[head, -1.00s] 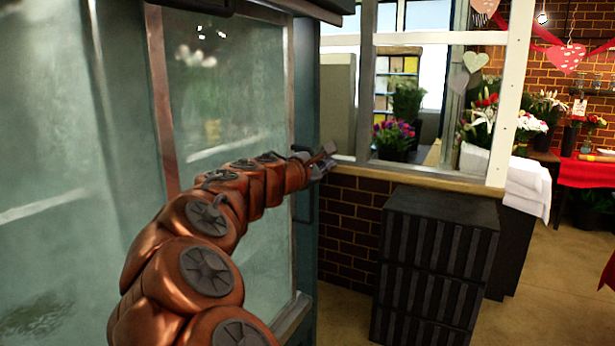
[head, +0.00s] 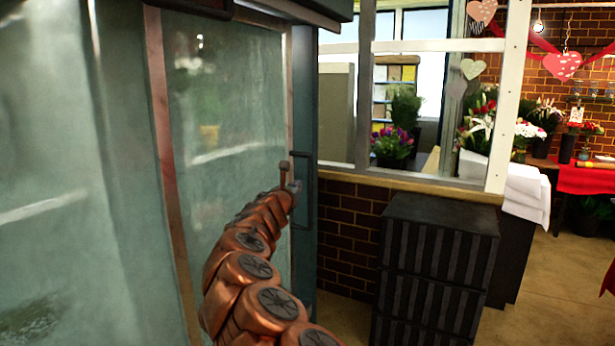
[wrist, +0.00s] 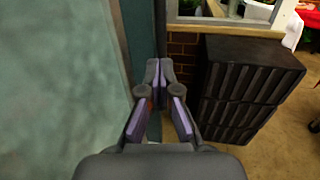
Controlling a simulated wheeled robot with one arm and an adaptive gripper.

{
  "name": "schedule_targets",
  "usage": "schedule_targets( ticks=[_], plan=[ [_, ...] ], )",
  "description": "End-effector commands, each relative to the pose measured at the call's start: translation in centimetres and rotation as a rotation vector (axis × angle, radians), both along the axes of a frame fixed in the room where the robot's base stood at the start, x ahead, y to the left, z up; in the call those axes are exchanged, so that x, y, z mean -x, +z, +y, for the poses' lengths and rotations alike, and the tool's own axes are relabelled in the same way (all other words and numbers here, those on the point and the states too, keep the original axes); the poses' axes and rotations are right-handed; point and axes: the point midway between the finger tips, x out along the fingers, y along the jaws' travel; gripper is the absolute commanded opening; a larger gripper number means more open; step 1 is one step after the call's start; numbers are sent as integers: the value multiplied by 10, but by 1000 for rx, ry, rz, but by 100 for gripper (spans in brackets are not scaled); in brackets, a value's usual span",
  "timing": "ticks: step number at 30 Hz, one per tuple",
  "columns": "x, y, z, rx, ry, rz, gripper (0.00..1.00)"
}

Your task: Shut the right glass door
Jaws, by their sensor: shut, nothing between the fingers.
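The right glass door (head: 225,110) is a misty pane in a metal frame on the left in the head view. It also fills the left of the wrist view (wrist: 60,80). Its dark vertical handle (head: 309,190) shows near the door's right edge. My gripper (head: 284,168) is just left of the handle, in front of the door's right edge; I cannot tell whether it touches. In the wrist view my gripper (wrist: 158,68) has its purple-padded fingers shut and empty. My arm hides the lower part of the door, and I cannot tell whether a gap remains at its edge.
Another glass pane (head: 50,180) is at far left. A low brick wall (head: 350,225) with a window frame stands right of the case. A stack of black crates (head: 435,270) stands before it. The floor (head: 555,285) to the right is clear.

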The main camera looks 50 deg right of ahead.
Motion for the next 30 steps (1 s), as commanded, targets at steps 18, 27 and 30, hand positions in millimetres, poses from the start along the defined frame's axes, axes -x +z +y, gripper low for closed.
schedule_targets(
  ticks=[18,27,30],
  plan=[
    [-22,0,-42,-4,1,-3,0],
    [-31,1,-58,-4,-1,-5,0],
    [-33,0,-64,-4,-2,-3,0]
  ],
)
